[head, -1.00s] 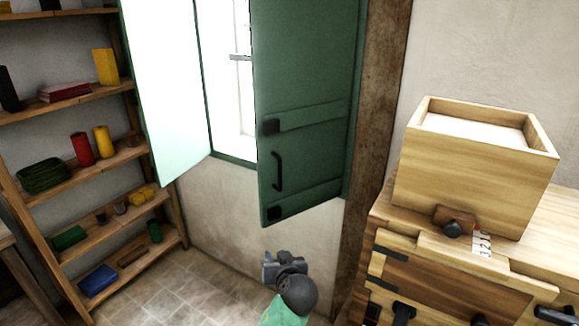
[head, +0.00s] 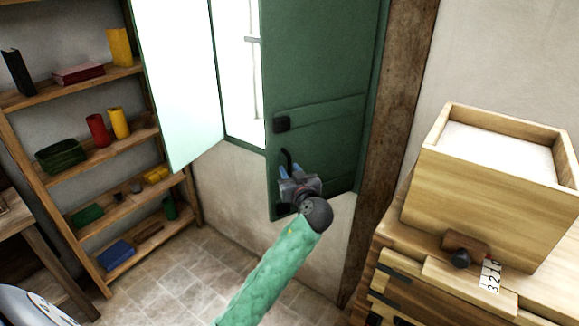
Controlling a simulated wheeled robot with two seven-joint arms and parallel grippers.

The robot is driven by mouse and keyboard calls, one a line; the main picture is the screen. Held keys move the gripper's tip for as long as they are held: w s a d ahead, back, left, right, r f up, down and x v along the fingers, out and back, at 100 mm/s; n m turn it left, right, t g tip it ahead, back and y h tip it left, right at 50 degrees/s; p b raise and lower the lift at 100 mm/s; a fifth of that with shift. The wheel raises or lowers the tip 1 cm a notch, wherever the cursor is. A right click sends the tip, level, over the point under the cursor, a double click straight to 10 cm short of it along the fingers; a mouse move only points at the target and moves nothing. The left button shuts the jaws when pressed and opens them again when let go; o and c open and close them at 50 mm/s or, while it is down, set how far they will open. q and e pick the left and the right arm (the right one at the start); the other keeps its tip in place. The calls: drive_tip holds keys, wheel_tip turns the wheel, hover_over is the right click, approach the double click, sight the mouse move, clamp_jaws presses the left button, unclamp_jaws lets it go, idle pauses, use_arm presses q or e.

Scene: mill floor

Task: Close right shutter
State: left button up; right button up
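The right shutter (head: 325,65) is a dark green panel standing swung into the room at the right side of the bright window. Its black handle (head: 287,157) is near the lower free edge, its lower part hidden by my gripper. My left gripper (head: 290,171) is in front of the shutter's lower part, at the handle. Its two bluish fingertips look apart, one to each side of the handle's line. I cannot tell whether they touch it. My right gripper is not in view.
The left shutter (head: 175,80), pale and brightly lit, also stands open. A wooden shelf (head: 75,175) with several small items stands at the left. A wooden box (head: 480,205) sits on a wooden cabinet at the right. Tiled floor below the window is clear.

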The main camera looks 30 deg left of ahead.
use_arm(q)
drive_tip(key=shift+w+a, duration=0.35)
drive_tip(key=shift+a, duration=0.1)
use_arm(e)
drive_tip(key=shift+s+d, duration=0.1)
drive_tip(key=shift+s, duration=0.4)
use_arm(q)
clamp_jaws()
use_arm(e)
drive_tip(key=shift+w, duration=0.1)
